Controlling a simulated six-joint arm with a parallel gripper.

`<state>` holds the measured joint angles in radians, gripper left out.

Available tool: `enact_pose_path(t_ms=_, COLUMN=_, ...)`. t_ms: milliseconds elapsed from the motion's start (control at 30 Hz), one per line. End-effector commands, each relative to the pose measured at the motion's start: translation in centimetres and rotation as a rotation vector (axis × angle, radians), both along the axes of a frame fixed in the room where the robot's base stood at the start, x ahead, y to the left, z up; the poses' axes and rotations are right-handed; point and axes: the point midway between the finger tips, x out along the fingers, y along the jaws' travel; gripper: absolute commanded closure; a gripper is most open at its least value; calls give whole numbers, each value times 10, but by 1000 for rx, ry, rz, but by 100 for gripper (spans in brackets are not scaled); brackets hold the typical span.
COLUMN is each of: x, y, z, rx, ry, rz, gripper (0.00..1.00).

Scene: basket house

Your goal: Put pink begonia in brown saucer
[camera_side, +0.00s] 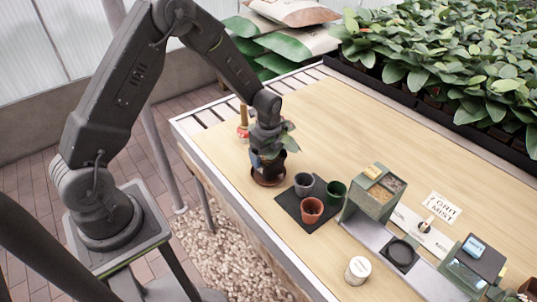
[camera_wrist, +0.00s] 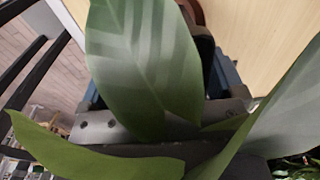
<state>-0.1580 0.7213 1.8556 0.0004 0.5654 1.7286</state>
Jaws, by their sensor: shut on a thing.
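My gripper (camera_side: 264,158) points down at the left end of the table and is shut on a potted leafy plant (camera_side: 290,142), which I take for the begonia. Its dark pot (camera_side: 275,166) is upright and partly hidden by my gripper. No pink flower can be made out. The brown saucer (camera_side: 268,183) is on the table directly under the pot; I cannot tell whether the pot touches it. In the wrist view, large green leaves (camera_wrist: 145,60) cover most of my gripper, and a reddish-brown edge (camera_wrist: 190,10) shows at the top.
A dark mat (camera_side: 287,200) right of the saucer holds a grey pot (camera_side: 304,184), a terracotta pot (camera_side: 311,210) and a green pot (camera_side: 336,193). An orange-red item with a wooden handle (camera_side: 243,122) stands behind my gripper. The table's back middle (camera_side: 370,130) is clear.

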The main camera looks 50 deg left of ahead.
Motion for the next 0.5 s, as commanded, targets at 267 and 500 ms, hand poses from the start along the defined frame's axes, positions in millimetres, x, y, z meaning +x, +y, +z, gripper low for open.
enact_pose_path(t_ms=267, x=1, y=1, z=-4, rx=0, ry=-3, rz=0, gripper=43)
enact_pose_path(t_ms=500, x=0, y=0, z=-10, rx=0, ry=-2, rz=0, gripper=43)
